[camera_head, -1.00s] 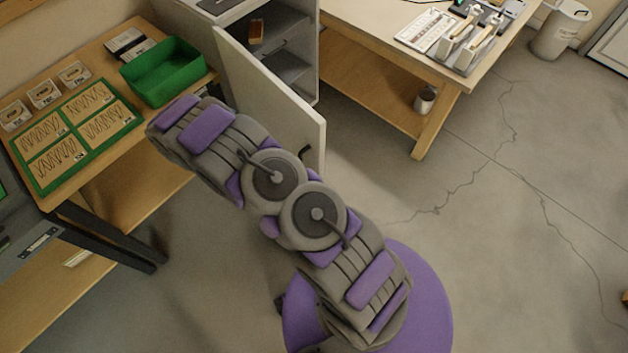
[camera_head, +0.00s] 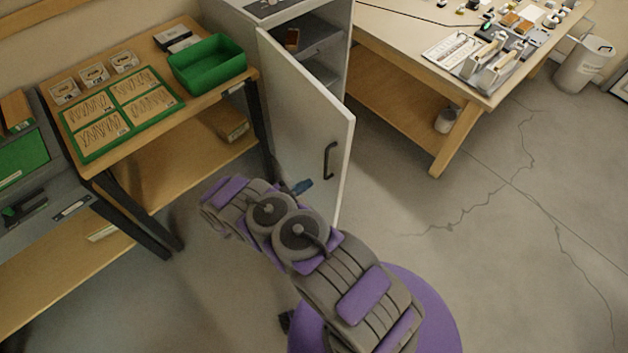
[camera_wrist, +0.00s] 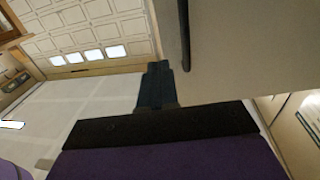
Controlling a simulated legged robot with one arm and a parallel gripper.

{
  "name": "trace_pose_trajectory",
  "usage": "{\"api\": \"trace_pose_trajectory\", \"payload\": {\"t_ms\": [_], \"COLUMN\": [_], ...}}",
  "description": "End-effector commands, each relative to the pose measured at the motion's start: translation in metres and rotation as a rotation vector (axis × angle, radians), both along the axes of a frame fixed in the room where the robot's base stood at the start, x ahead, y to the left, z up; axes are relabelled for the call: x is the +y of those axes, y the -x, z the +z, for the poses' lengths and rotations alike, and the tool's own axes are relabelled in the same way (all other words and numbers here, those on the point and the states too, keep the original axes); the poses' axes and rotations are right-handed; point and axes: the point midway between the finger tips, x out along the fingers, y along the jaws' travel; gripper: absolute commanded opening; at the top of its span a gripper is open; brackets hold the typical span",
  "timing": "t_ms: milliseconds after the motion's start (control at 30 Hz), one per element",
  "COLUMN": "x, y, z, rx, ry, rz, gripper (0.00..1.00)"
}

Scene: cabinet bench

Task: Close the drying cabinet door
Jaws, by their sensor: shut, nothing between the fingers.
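The drying cabinet (camera_head: 338,45) stands at top centre in the head view. Its grey-white door (camera_head: 295,115) is open and swung out toward me, with a dark bar handle (camera_head: 330,160) near its free edge. My gripper (camera_head: 302,187) shows as small blue fingers in front of the lower part of the door, left of and below the handle. In the wrist view my gripper (camera_wrist: 155,82) is shut and empty, close beside the pale door panel (camera_wrist: 235,50). The handle (camera_wrist: 184,35) is right of the fingertips there. Whether they touch the door I cannot tell.
A wooden bench with a green tray (camera_head: 207,65) and a green-framed board (camera_head: 122,112) stands left of the door. A second workbench (camera_head: 395,45) with tools stands right of the cabinet. A white bin (camera_head: 583,65) is far right. The floor (camera_head: 500,230) at right is clear.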

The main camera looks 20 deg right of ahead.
Motion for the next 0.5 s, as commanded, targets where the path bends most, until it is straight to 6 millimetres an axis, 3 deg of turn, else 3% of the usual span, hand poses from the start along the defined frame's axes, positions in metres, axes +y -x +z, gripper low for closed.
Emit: {"api": "trace_pose_trajectory", "payload": {"t_ms": [500], "x": [-0.095], "y": [-0.020], "z": [0.000], "rx": [-0.002], "ry": [0.000], "rz": [-0.004], "gripper": [0.00]}}
